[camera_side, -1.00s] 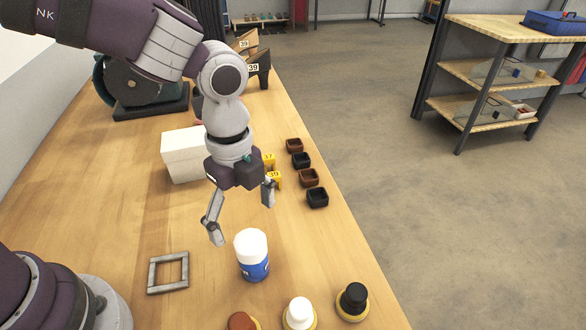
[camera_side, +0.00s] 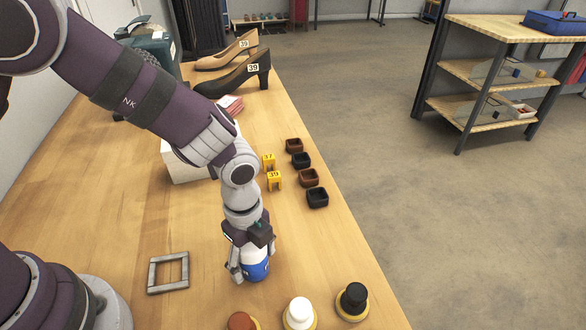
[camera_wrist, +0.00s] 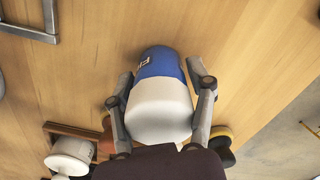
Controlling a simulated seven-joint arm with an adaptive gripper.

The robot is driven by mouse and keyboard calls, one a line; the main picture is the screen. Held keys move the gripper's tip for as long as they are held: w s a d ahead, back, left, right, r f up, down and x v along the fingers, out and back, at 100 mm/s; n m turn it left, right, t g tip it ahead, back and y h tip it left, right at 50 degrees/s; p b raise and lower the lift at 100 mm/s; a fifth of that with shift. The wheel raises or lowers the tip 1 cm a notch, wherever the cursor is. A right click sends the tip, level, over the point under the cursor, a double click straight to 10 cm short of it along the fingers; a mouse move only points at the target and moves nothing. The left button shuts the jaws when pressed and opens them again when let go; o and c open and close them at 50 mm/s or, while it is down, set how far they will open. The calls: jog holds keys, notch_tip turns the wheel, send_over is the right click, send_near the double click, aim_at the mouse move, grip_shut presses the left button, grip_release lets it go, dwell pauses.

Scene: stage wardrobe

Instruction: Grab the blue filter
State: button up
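The blue filter is an upright can with a white upper part and a blue lower band, standing on the wooden table (camera_side: 150,225). In the side view its blue band (camera_side: 257,270) shows below my gripper, which hides most of the white part. In the wrist view I see the white end (camera_wrist: 158,112) and the blue band (camera_wrist: 161,63). My gripper (camera_side: 252,272) is down over the filter, with one finger on either side of it. In the wrist view the fingers look apart, with narrow gaps beside the can; firm contact does not show.
A grey square frame (camera_side: 149,277) lies left of the filter. Knobbed pieces, one white (camera_side: 299,311) and one black (camera_side: 353,297), stand at the front right. Small open boxes (camera_side: 317,197), yellow number tags (camera_side: 274,181) and two shoes (camera_side: 240,78) sit farther back.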

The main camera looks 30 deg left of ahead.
jog(key=c, duration=0.6)
